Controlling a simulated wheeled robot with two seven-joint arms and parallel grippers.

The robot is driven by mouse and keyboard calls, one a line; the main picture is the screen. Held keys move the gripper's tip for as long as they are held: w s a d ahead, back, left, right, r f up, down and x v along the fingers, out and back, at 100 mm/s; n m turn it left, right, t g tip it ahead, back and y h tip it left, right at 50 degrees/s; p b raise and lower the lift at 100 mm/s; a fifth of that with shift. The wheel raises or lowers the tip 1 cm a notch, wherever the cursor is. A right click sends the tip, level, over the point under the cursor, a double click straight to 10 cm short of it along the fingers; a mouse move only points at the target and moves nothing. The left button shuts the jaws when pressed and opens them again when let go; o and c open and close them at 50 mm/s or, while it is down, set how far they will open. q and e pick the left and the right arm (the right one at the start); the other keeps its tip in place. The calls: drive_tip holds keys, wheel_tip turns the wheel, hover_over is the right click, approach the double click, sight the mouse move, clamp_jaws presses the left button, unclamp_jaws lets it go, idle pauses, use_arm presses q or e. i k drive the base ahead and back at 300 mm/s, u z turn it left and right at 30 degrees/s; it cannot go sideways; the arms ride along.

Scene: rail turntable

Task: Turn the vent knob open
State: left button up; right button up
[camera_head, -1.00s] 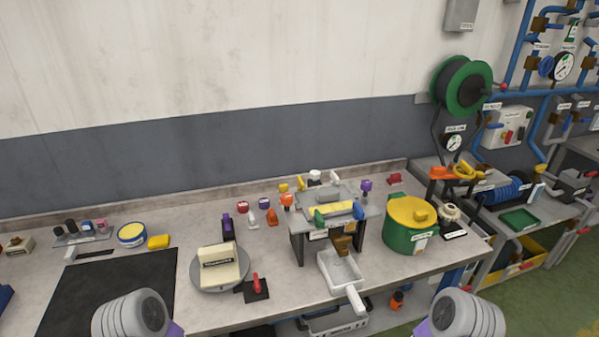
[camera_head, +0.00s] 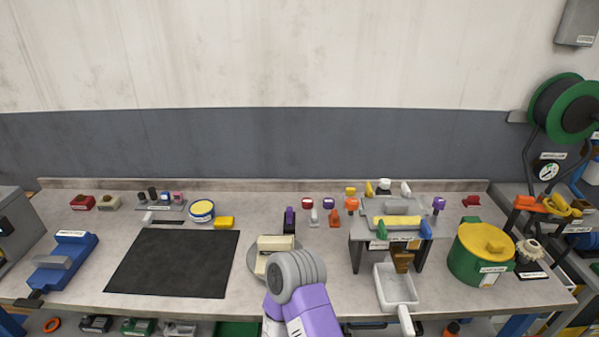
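I cannot tell which thing is the vent knob; the labels are too small to read. Several small coloured knob-like pieces stand at the back middle of the bench, among them a red one (camera_head: 307,202), a purple one (camera_head: 328,203) and an orange one (camera_head: 352,204). A green pot with a yellow lid (camera_head: 468,257) stands at the right. A purple and grey link of one of my arms rises at the bottom middle and partly hides the round plate (camera_head: 254,262) with a cream block. Neither gripper shows.
The long grey bench (camera_head: 70,215) holds a black mat (camera_head: 172,263), a blue tool (camera_head: 62,262), a small raised stand (camera_head: 361,233) and a white pan (camera_head: 393,288). A green hose reel (camera_head: 566,107) and a gauge (camera_head: 548,171) are at right.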

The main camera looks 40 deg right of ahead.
sight(384, 182)
drive_tip(key=u, duration=1.3)
drive_tip(key=k, duration=1.85)
drive_tip(key=z, duration=1.15)
